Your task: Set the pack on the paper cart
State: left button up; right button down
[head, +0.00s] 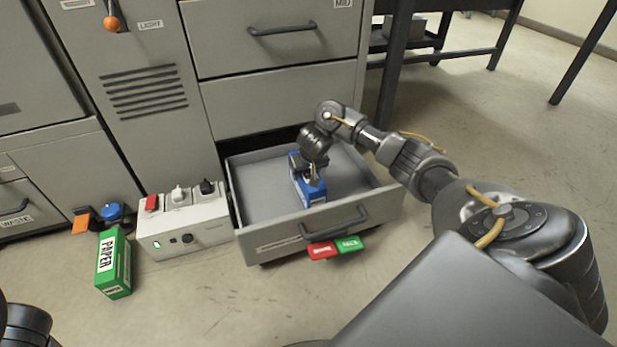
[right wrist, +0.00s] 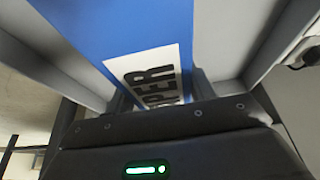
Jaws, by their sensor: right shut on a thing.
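A blue pack (head: 310,191) stands inside the open drawer. In the right wrist view the blue pack (right wrist: 130,25) fills the space ahead of the fingers, with a white label ending in "PER". My right gripper (head: 311,172) reaches into the drawer from above and is shut on the blue pack. I cannot make out a cart marked for paper. My left gripper is not in view.
The open drawer (head: 262,243) has walls around the pack and red and green tags at its front. A white switch box (head: 185,226) sits left of it. A dark table frame (head: 466,55) stands at the back. The floor at right is clear.

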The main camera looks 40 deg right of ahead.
jog(key=shift+d, duration=0.1)
jog(key=shift+d+f, duration=0.1)
jog(key=shift+f, duration=0.05)
jog(key=f+b, duration=0.3)
jog(key=shift+s+d+f+b, duration=0.1)
jog(key=shift+d+f+b, duration=0.2)
jog(key=shift+f, duration=0.1)
jog(key=shift+r, duration=0.15)
jog(key=c, duration=0.5)
grip_release()
